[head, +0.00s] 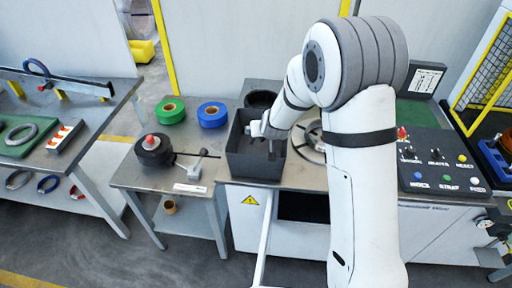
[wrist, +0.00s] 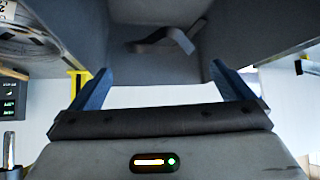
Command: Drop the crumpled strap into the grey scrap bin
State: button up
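The grey scrap bin (head: 252,166) stands on the bench in the middle of the head view; its inner walls (wrist: 240,30) fill the top of the wrist view. My gripper (head: 272,148) is at the bin's opening in the head view. In the wrist view its two fingers (wrist: 160,74) are wide apart with nothing between them. The crumpled strap (wrist: 165,38), a grey bent band, lies inside the bin beyond the fingertips and apart from them. The strap cannot be made out in the head view.
A control panel (head: 440,160) is at the right. A ring-shaped part (head: 309,140) lies just right of the bin.

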jog(key=v, duration=0.8)
jog(key=shift+p, duration=0.3)
jog(key=s+d+r+m+g, duration=0.1)
jog(key=s+d+r, duration=0.2)
jog(key=s, duration=0.6)
jog(key=s+d+r+g+h+b, duration=0.1)
jog(key=s+d+r+g, duration=0.1)
jog(key=s+d, duration=0.6)
jog(key=s+d+r+m+g+h+b, duration=0.1)
jog(key=s+d+r, duration=0.3)
jog(key=s, duration=0.7)
jog(key=shift+s+d+r+m+g, duration=0.35)
jog(key=shift+d+g, duration=0.35)
jog(key=shift+d, duration=0.2)
jog(key=shift+c, duration=0.2)
